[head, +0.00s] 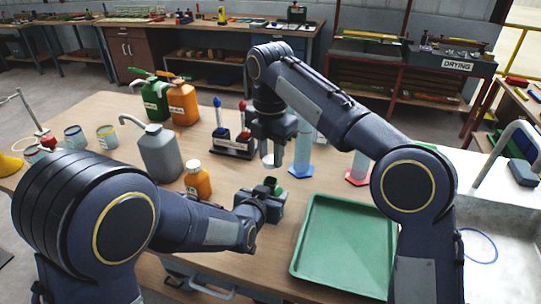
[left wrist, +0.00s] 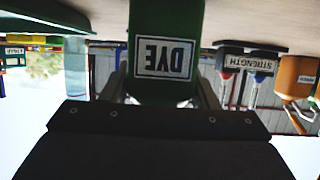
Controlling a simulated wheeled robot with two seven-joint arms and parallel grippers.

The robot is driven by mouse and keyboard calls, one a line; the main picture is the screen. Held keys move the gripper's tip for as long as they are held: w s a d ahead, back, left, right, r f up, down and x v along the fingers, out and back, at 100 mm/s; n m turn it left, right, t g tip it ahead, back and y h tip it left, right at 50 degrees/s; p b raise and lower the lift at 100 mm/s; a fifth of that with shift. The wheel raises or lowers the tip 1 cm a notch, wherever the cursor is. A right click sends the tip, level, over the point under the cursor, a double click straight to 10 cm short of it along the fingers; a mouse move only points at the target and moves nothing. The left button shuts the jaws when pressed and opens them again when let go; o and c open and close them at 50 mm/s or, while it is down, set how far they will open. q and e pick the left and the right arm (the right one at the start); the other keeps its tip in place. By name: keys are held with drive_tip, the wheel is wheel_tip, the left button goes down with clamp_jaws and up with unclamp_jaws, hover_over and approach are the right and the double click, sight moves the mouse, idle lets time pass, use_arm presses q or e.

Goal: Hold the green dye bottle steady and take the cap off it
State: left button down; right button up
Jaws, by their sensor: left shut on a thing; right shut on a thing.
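The green dye bottle (head: 272,185) stands near the table's front edge, mostly hidden in the head view by my left gripper (head: 266,204), which is shut on it. In the left wrist view, which is upside down, the bottle (left wrist: 166,88) shows its DYE label between the two fingers; its top is hidden. My right gripper (head: 272,156) points down above and slightly behind the bottle, with a visible gap between them. It is shut on a small pale thing, apparently the cap, mostly hidden by the fingers. The bottle's top looks dark and uncapped.
An orange bottle (head: 198,181) and a grey jerrycan (head: 158,153) stand left of my left gripper. A rack (head: 231,147) and a blue-based cylinder (head: 301,158) stand behind. A green tray (head: 345,244) lies to the right. A red-based cylinder (head: 359,170) stands behind it.

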use_arm(q)
drive_tip(key=shift+c, duration=2.2)
unclamp_jaws()
